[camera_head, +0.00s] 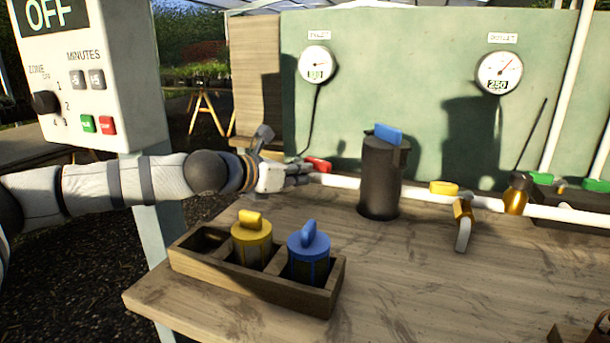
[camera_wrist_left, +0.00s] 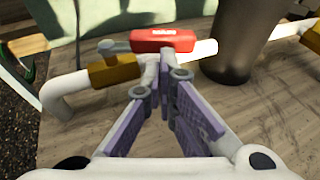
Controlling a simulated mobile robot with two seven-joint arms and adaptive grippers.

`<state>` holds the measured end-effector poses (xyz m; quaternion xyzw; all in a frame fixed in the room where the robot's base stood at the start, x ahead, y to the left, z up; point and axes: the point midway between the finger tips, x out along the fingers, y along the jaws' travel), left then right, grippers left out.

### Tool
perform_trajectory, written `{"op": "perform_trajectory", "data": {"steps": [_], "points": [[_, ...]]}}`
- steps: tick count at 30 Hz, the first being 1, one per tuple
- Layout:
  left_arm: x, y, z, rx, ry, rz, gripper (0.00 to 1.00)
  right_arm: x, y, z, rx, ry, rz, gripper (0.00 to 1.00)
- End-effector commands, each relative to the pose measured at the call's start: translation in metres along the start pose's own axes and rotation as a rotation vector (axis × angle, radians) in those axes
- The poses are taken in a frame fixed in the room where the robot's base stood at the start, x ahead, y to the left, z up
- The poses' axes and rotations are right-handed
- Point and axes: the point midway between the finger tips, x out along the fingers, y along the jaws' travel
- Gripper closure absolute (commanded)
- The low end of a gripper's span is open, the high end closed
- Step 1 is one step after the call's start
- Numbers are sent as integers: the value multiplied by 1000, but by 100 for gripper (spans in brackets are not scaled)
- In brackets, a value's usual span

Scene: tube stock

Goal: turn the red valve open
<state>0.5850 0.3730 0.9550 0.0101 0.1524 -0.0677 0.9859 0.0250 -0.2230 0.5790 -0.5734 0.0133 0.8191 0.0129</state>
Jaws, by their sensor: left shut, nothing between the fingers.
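The red valve handle (camera_head: 319,164) sits on the white pipe at the back left of the bench. In the left wrist view the red handle (camera_wrist_left: 163,41) lies roughly along the pipe, above a brass-coloured valve body (camera_wrist_left: 115,70). My left gripper (camera_head: 302,170) reaches in from the left beside the handle. In the left wrist view its fingertips (camera_wrist_left: 157,75) are together just in front of the red handle, with nothing between them. Whether the fingertips touch the handle I cannot tell. My right gripper is not in view.
A dark canister (camera_head: 380,185) with a blue top stands right of the red handle. A wooden box (camera_head: 255,285) holds a yellow-capped and a blue-capped cartridge. Two gauges hang behind. A control box (camera_head: 75,75) stands left.

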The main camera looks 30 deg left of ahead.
Motion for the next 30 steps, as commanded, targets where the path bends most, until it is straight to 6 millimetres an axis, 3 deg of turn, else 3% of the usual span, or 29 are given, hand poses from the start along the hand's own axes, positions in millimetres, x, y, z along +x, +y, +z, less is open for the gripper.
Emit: {"op": "perform_trajectory", "data": {"steps": [14,21,30], "points": [[10,-1,5,2,-2,0,100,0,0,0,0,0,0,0],[34,-13,11,1,0,0,100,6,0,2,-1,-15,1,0],[34,-13,12,1,-2,0,100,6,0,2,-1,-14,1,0]]}}
